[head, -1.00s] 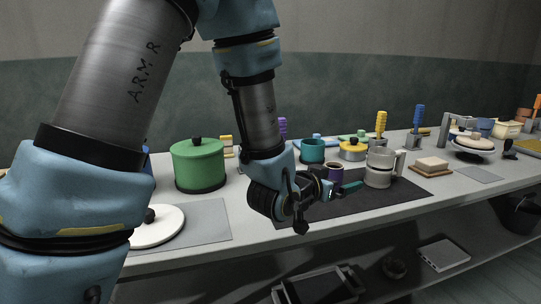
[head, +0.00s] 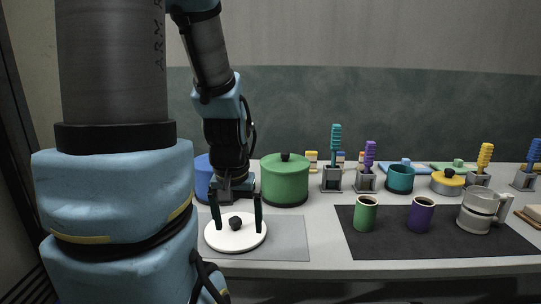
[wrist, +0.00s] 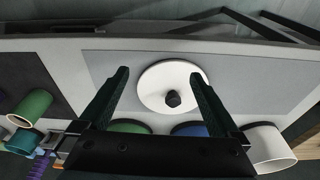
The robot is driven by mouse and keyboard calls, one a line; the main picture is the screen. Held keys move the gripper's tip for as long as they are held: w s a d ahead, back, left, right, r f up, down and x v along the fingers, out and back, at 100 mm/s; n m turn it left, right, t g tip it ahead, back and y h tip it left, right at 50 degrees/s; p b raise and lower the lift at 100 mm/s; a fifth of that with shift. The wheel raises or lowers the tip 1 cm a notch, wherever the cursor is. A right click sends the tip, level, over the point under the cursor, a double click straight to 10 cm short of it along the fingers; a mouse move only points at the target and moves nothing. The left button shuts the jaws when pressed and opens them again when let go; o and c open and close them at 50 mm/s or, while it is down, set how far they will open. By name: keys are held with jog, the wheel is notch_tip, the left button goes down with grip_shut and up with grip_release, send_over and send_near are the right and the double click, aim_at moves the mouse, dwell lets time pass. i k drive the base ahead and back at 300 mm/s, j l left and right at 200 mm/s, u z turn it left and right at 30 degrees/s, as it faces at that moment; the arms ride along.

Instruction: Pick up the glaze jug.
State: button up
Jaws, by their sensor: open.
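The glaze jug appears to be the pale grey-white jug (head: 474,218) with a side handle. It stands upright at the right of the dark mat (head: 388,247) in the head view. I do not see it in the wrist view. My gripper (head: 238,231) is far to the left of the jug, pointing down, open and empty. Its fingers stand either side of a white round lid (head: 226,240) with a black knob. The wrist view shows the lid (wrist: 154,98) between the fingers (wrist: 159,73); I cannot tell how high they are above it.
A green mug (head: 365,214) and a purple mug (head: 421,215) stand on the dark mat, left of the jug. A green lidded pot (head: 285,183) is right of my gripper. Brushes in holders and a teal pot (head: 400,179) line the back. A white cylinder (wrist: 267,146) shows in the wrist view.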

aim_at(479, 205)
jog(key=l+u, duration=0.1)
jog(key=u, duration=0.25)
jog(key=k+l+u, duration=0.2)
jog(key=l+u, duration=0.2)
jog(key=l, duration=0.25)
jog(key=k+l+u, duration=0.25)
jog(key=k+l, duration=0.2)
jog(key=l, duration=0.25)
jog(key=k+l+u, duration=0.1)
jog(key=k+l, duration=0.15)
jog(key=l, duration=0.2)
jog(key=k+l, duration=0.2)
jog(key=l, duration=0.2)
jog(key=k+l+u, duration=0.1)
jog(key=k+l, duration=0.15)
jog(key=l, duration=0.2)
jog(key=i+l, duration=0.1)
